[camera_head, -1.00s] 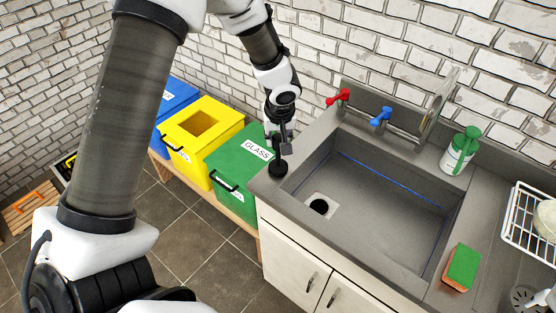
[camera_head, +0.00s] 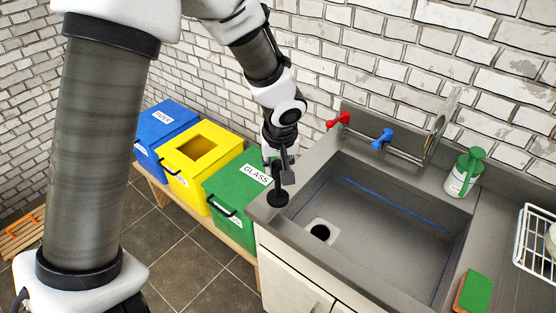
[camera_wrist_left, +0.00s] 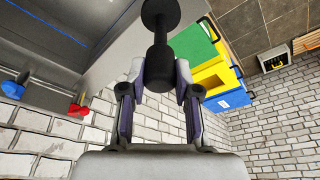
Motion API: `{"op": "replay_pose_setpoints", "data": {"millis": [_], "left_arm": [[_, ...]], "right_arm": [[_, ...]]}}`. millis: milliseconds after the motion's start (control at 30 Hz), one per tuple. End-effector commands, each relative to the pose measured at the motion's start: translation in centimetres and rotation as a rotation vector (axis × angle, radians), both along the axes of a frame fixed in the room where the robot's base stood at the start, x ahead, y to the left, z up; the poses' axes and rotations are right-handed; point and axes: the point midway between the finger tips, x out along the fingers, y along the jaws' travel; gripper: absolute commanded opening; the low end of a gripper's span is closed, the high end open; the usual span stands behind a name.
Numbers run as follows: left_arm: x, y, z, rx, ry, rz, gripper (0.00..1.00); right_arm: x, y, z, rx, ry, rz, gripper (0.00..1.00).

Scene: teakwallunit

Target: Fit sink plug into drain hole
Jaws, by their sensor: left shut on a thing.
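The black sink plug (camera_head: 278,198) has a round disc at the bottom and a thicker stem above it. My left gripper (camera_head: 279,170) is shut on its stem and holds it upright by the sink's left rim, near the green bin. In the left wrist view the plug (camera_wrist_left: 161,40) stands out between the two fingertips of the gripper (camera_wrist_left: 160,78). I cannot tell whether the disc touches the rim. The drain hole (camera_head: 321,232) is a dark open round in a pale square at the basin's left front, to the right of and below the plug. My right gripper is not in view.
The grey sink basin (camera_head: 385,238) is empty. Red (camera_head: 339,119) and blue (camera_head: 383,138) tap handles stand behind it. A green-and-white bottle (camera_head: 464,174), a sponge (camera_head: 474,291) and a white dish rack (camera_head: 537,240) are at right. A brick wall is behind.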

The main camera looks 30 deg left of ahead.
Motion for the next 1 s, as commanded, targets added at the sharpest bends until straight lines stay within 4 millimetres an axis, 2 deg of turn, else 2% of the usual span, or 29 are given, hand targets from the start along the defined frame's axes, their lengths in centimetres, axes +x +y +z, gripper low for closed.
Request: {"op": "replay_pose_setpoints", "data": {"millis": [67, 233, 400, 567, 667, 733, 867, 1000], "left_arm": [[-2.1, -1.4, -0.1, 0.006, -0.001, -0.004, 0.00], [-6.6, -4.3, 1.3, 0.010, 0.001, -0.002, 0.00], [-7.9, -5.5, 1.4, -0.007, 0.006, -0.004, 0.00], [-8.3, -5.8, 1.2, -0.001, 0.001, -0.022, 0.00], [-6.5, -6.1, 1.7, 0.000, -0.006, -0.073, 0.00], [-4.2, -6.4, 2.5, -0.001, -0.009, -0.122, 0.00], [1.4, -7.4, 3.7, -0.001, -0.006, -0.247, 0.00], [6.9, -8.6, 2.9, -0.001, -0.003, -0.377, 0.00]], "right_arm": [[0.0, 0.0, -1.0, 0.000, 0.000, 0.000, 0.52], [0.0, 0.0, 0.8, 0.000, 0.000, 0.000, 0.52], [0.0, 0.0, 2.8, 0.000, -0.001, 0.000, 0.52], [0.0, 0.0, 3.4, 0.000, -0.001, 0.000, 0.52], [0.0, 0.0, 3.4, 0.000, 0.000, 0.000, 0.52], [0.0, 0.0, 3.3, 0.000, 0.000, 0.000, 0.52], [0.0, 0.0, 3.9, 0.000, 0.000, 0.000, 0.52], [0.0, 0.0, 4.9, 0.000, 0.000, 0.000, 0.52]]}}
